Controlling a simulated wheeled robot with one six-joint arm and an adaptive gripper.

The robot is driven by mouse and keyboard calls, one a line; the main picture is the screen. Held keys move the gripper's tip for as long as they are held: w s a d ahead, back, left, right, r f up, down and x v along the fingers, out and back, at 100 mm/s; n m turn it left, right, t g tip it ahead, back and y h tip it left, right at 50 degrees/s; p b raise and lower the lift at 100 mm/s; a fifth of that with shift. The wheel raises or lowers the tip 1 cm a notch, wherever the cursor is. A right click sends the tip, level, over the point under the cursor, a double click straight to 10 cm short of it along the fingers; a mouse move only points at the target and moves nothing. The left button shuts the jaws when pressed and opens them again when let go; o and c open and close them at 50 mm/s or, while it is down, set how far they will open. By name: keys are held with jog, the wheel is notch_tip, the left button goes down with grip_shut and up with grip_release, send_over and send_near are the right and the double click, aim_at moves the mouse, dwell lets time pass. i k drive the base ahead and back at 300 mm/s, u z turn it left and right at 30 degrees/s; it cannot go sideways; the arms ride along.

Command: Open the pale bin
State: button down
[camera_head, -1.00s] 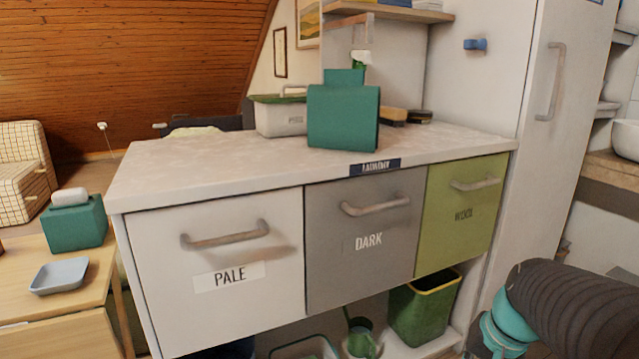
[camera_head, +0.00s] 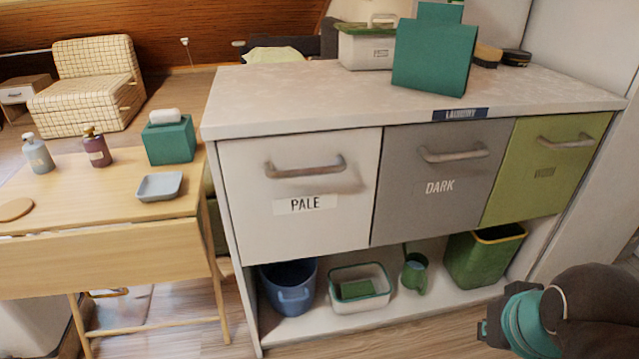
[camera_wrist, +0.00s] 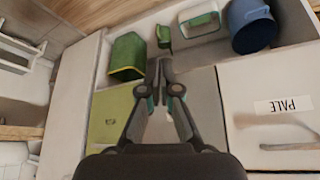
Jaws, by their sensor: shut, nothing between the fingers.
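The pale bin (camera_head: 250,215) is the white front at the left of the laundry cabinet, with a "PALE" label and a bar handle (camera_head: 305,166). It looks closed, flush with the grey DARK front beside it. In the wrist view, which is turned over, the pale bin (camera_wrist: 258,88) is at the right with its label and part of its handle. My gripper (camera_wrist: 160,70) is shut and empty there, in front of the DARK and green fronts and apart from the pale handle. In the head view only part of my arm shows, at the lower right.
The DARK bin (camera_head: 422,212) and green bin (camera_head: 515,195) have similar handles. A blue bucket (camera_head: 290,290), a white tub (camera_head: 358,303) and a green bin (camera_head: 484,258) stand on the shelf below. A wooden table (camera_head: 100,232) stands close on the left. Floor in front is clear.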

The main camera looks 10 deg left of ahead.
aim_at(294, 196)
jog(key=z, duration=1.65)
jog(key=k, duration=1)
jog(key=u, duration=1.35)
